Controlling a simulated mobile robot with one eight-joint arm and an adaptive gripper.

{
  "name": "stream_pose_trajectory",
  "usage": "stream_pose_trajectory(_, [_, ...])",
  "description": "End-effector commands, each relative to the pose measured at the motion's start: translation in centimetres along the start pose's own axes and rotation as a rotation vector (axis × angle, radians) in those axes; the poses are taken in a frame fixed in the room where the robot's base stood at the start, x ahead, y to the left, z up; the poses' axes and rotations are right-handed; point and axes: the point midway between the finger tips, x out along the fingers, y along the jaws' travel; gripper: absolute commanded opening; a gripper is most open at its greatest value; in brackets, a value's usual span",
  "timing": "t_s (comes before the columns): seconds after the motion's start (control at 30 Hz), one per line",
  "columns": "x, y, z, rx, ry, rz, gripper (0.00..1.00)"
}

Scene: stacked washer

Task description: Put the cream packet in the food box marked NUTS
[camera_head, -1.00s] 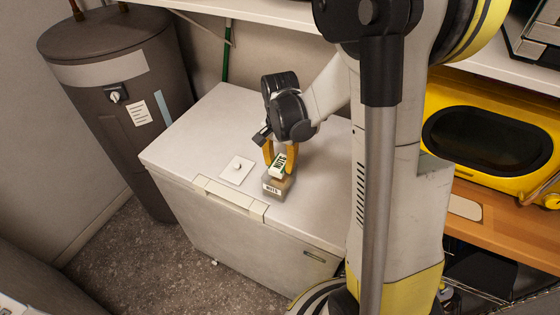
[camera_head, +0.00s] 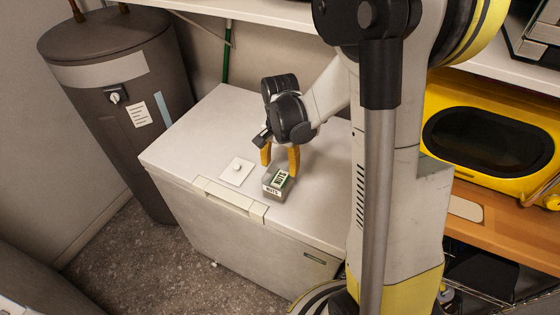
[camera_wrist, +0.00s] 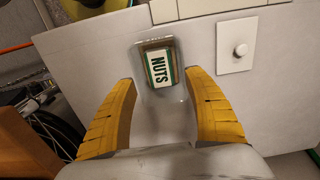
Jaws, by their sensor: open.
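The food box (camera_head: 271,191) stands on the white chest's top, with a NUTS label on its front in the head view. Its rim and walls (camera_wrist: 143,44) also show in the wrist view. The cream packet (camera_head: 279,179) lies inside the box, apparently within its walls. My gripper (camera_head: 280,165) is open just above the box. Its yellow fingers stand apart on either side in the wrist view (camera_wrist: 160,78), clear of the packet.
A white square lid with a round knob (camera_head: 237,171) lies on the chest (camera_head: 210,135), left of the box. A dark water tank (camera_head: 120,110) stands at left. A yellow appliance (camera_head: 480,140) sits on a wooden counter at right. The chest top behind is clear.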

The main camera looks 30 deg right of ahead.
Motion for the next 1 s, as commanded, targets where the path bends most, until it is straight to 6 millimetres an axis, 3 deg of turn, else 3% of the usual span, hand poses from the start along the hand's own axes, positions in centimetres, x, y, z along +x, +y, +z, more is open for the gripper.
stream_pose_trajectory(0.17, [-2.1, 0.0, 0.0, 0.0, 0.0, 0.0, 0.61])
stream_pose_trajectory(0.4, [-7.5, 0.1, 0.1, 0.0, 0.0, 0.0, 0.61])
stream_pose_trajectory(0.6, [-10.8, 0.0, 0.0, 0.0, 0.0, 0.0, 0.61])
stream_pose_trajectory(1.0, [-11.9, 0.0, 0.0, 0.0, 0.0, 0.0, 0.61])
